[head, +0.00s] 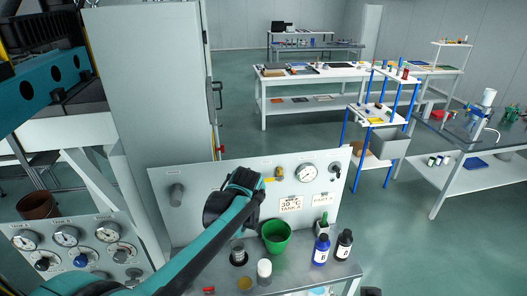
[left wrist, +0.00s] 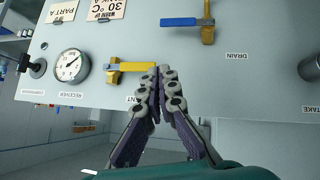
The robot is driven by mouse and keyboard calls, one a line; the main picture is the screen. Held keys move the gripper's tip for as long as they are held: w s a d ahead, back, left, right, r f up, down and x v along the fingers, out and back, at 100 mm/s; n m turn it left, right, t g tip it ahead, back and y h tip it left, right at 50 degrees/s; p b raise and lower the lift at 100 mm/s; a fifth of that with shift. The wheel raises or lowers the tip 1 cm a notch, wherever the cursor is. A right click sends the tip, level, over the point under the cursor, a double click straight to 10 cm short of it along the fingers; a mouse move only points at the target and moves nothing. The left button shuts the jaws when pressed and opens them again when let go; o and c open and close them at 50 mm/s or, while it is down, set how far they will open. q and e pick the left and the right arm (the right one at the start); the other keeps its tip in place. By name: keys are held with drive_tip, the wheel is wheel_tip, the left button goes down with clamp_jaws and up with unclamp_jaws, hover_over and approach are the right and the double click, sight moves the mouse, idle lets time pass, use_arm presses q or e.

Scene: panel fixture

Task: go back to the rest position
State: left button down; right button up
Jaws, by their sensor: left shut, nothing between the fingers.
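My left arm reaches across the head view to the upright grey panel (head: 210,180). My left gripper (head: 246,180) is in front of the panel; its fingers are largely hidden by the wrist. In the left wrist view the gripper (left wrist: 169,72) has its fingertips together, with nothing between them. The tips overlap the end of the yellow valve handle (left wrist: 137,66); I cannot tell whether they touch it. My right gripper is not in view.
The panel also carries a gauge (head: 307,172) and a blue valve handle (left wrist: 178,22). On the ledge below stand a green cup (head: 276,237), a blue bottle (head: 321,249) and a black bottle (head: 343,245). A tall grey cabinet (head: 150,90) stands behind left.

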use_arm(q)
drive_tip(key=s+a+f+m+b, duration=0.1)
drive_tip(key=s+f+b, duration=0.3)
drive_tip(key=s, duration=0.7)
drive_tip(key=s+a+f+m+g+b, duration=0.1)
drive_tip(key=s+a+f+b, duration=0.3)
drive_tip(key=s+f, duration=0.4)
drive_tip(key=s+a+f+m+g+b, duration=0.1)
drive_tip(key=s+f, duration=0.5)
drive_tip(key=s, duration=0.7)
drive_tip(key=a+m+b, duration=0.1)
drive_tip(key=a+b, duration=0.1)
drive_tip(key=b, duration=0.1)
drive_tip(key=shift+s, duration=0.3)
